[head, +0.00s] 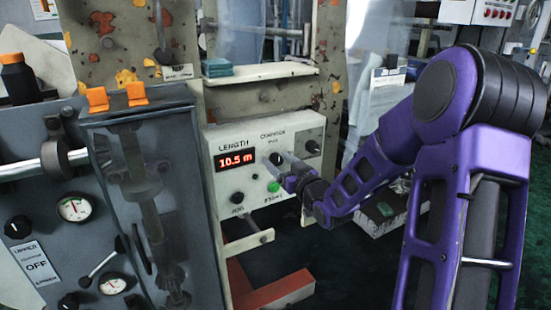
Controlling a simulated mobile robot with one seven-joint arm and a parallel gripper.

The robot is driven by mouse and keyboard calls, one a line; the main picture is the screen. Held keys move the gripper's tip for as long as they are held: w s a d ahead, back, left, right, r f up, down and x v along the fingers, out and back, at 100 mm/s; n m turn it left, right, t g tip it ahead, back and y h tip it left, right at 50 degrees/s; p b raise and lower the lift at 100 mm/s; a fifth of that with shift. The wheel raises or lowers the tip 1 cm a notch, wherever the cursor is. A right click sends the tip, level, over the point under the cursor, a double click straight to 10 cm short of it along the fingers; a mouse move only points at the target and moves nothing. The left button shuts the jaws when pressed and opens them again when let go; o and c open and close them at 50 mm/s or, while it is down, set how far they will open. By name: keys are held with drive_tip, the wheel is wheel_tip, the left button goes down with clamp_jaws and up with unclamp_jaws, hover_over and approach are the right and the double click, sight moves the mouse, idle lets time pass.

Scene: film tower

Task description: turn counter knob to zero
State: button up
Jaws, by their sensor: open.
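The white counter panel (229,184) is on the machine in the middle of the head view. Its red display (233,161) reads 10.5 m under the word LENGTH. The black counter knob (276,158) is to the right of the display, under the label COUNTER; its pointer setting is too small to read. My gripper (280,169) is open in front of the panel, with its fingers close to the counter knob. I cannot tell whether they touch it. My purple arm reaches in from the right.
A green button (273,187) and a jog knob (237,197) are below. A glass-fronted cabinet (110,126) with orange clips stands left. A shelf (262,72) is above the panel.

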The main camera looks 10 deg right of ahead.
drive_tip(key=shift+c, duration=0.2)
clamp_jaws()
idle(0.3)
drive_tip(key=shift+m, duration=0.4)
drive_tip(key=m+p, duration=0.1)
drive_tip(key=m, duration=0.2)
drive_tip(key=shift+r+m+p, duration=0.1)
drive_tip(key=shift+m+p, duration=0.2)
drive_tip(key=shift+m, duration=0.1)
drive_tip(key=m+p, duration=0.2)
drive_tip(key=m, duration=0.2)
drive_tip(key=shift+d+m, duration=0.15)
drive_tip(key=shift+m, duration=0.15)
drive_tip(key=m+p, duration=0.2)
drive_tip(key=m, duration=0.2)
drive_tip(key=m+p, duration=0.2)
drive_tip(key=m, duration=0.2)
drive_tip(key=shift+w+m, duration=0.1)
drive_tip(key=shift+m, duration=0.2)
drive_tip(key=shift+f, duration=0.2)
